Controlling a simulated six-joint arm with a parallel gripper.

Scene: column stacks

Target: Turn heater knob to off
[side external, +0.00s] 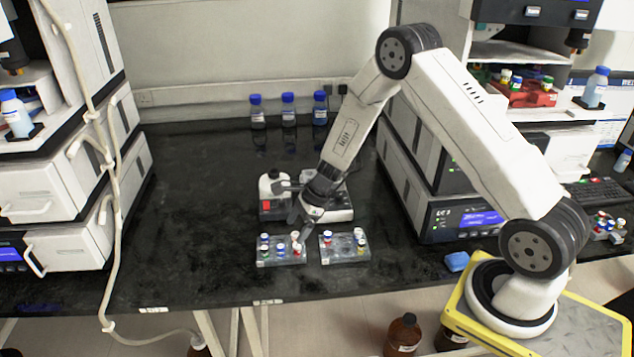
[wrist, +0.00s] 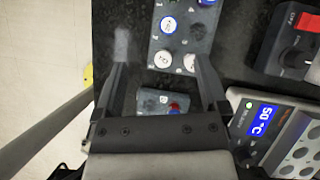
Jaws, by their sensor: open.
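The heater (side external: 335,213) is a low block with wells at the back of the bench's middle. In the wrist view the heater (wrist: 285,125) is at the right, its lit blue display (wrist: 260,120) reading 50 °C. A dark round shape below the display, partly hidden by my gripper, may be its knob; its setting is not legible. My gripper (wrist: 163,68) is open and empty, pointing down over the vial racks. In the side view my gripper (side external: 303,217) is just in front of the heater, and the knob cannot be made out.
Two vial racks (side external: 282,258) (side external: 345,248) with coloured caps stand in front. Beside the heater is a device (side external: 272,205) with a red switch, also in the wrist view (wrist: 295,45) with a black knob. Blue-capped bottles (side external: 288,112) stand behind. The bench at left is clear.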

